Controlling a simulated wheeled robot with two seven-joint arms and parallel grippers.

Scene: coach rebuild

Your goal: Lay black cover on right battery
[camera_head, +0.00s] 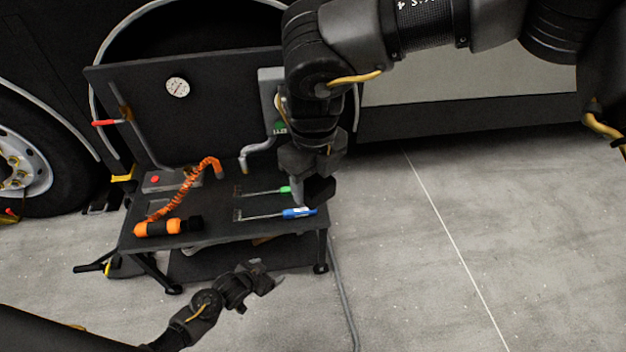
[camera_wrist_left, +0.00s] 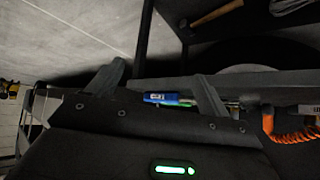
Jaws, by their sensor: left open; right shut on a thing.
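I cannot make out a black cover or a battery in either view. My right gripper (camera_head: 309,193) points down over the right end of the black bench (camera_head: 222,212), beside a green-handled tool (camera_head: 284,190) and a blue-handled tool (camera_head: 299,213). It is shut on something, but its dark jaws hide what. My left gripper (camera_head: 266,275) is open and apart from the bench, low in front of it. In the left wrist view, the blue handle (camera_wrist_left: 160,98) shows between the spread left fingers (camera_wrist_left: 165,85).
On the bench are an orange-black torch (camera_head: 160,227), an orange coiled hose (camera_head: 190,190) and a grey box with a red button (camera_head: 158,181). A gauge (camera_head: 177,87) is on the back panel. A hammer (camera_wrist_left: 215,13) lies beneath. Floor to the right is clear.

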